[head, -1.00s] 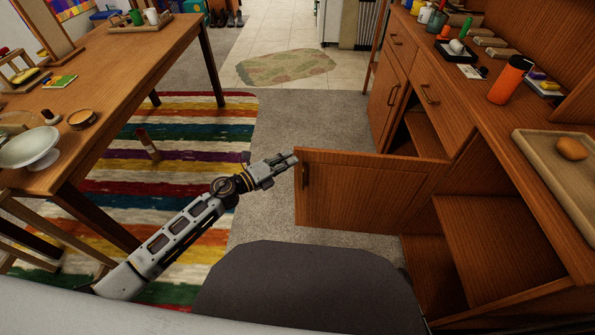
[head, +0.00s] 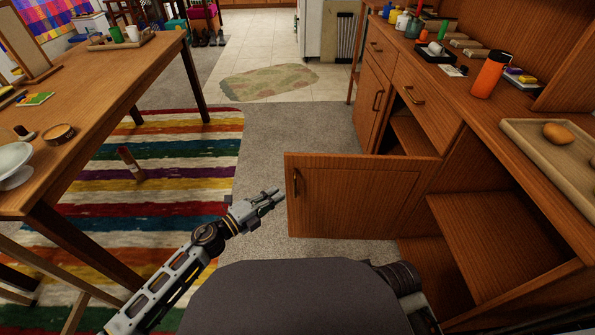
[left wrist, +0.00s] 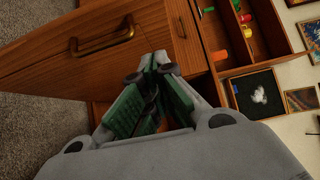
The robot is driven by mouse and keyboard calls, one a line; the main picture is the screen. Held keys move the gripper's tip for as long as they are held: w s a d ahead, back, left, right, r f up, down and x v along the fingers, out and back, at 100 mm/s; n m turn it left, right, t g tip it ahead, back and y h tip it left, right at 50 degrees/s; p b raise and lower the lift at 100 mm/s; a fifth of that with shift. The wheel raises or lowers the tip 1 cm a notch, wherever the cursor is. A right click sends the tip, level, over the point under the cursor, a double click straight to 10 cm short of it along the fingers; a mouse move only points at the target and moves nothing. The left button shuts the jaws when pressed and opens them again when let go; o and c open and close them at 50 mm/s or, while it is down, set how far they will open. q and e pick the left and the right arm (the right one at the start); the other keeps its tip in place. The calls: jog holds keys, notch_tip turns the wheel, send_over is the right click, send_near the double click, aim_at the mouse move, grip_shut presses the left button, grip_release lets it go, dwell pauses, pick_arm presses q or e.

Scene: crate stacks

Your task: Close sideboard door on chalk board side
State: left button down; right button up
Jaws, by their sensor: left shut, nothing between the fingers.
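The sideboard (head: 487,137) stands along the right side in the head view. One of its lower doors (head: 355,200) is swung wide open and juts out to the left, with a dark handle (head: 295,183) near its free edge. My left gripper (head: 278,196) is shut and empty, just left of that free edge; whether it touches the door is unclear. In the left wrist view its fingertips (left wrist: 153,62) are together, with a wooden panel and handle (left wrist: 103,38) beyond them. My right gripper is not visible. No chalk board can be made out clearly.
A wooden table (head: 110,75) with dishes stands at the left over a striped rug (head: 165,190). An orange bottle (head: 490,75) and a tray with a brown item (head: 530,128) are on the sideboard top. Grey carpet lies between.

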pick_arm(q)
jog(key=shift+w+d, duration=0.1)
jog(key=b, duration=0.2)
send_near(310, 162)
jog(key=shift+s+d, duration=0.6)
jog(key=shift+d, duration=1)
jog(key=w, duration=0.2)
jog(key=w+b, duration=0.1)
jog(key=w, duration=0.1)
jog(key=shift+d+f, duration=0.1)
jog(key=shift+d, duration=0.1)
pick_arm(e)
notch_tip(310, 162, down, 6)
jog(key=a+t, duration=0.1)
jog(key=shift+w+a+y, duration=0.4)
pick_arm(q)
jog(key=shift+w, duration=0.1)
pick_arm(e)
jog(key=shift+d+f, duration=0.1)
